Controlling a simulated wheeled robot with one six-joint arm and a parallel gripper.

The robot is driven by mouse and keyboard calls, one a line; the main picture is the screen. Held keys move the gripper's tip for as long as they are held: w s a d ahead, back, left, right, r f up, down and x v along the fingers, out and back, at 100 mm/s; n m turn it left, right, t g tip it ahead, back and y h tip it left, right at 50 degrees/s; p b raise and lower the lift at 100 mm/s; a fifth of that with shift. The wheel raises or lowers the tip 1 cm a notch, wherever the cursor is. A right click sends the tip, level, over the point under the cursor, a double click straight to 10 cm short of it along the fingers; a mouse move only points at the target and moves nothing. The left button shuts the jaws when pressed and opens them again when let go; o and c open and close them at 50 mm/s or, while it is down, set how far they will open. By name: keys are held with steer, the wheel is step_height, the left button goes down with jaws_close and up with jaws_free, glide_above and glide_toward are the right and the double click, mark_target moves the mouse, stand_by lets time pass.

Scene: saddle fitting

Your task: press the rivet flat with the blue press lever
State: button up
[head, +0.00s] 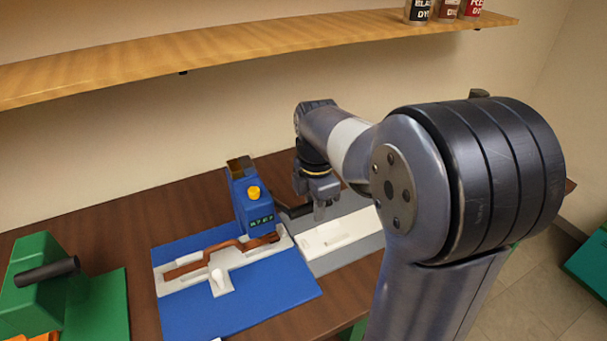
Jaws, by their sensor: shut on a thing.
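The blue press (240,190) stands at the back edge of the blue mat (265,287), with a yellow knob on its front. Its dark lever (294,211) sticks out to the right. My gripper (321,208) is shut at the lever's outer end and appears to hold it. The fingers hide part of the lever. A brown strap (208,257) lies in a white fixture (178,284) on the mat, its right end in front of the press. The rivet cannot be made out.
A green press (35,290) with a black lever (48,272) stands at the left. A white block (340,230) lies on a grey mat (345,258) right of the blue mat. A wooden shelf (240,45) with dye bottles runs above the table. My arm hides the table's right side.

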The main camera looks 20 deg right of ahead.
step_height(320, 180, down, 11)
steer(key=s+b, duration=0.2)
steer(key=b, duration=0.5)
steer(key=shift+s+d+r, duration=0.15)
steer(key=shift+s+d, duration=0.15)
steer(key=shift+s, duration=0.1)
stand_by(0.9)
steer(key=shift+r, duration=0.15)
stand_by(0.4)
steer(key=shift+w+r+p, duration=0.15)
steer(key=shift+r+p, duration=1.3)
steer(key=shift+r, duration=0.05)
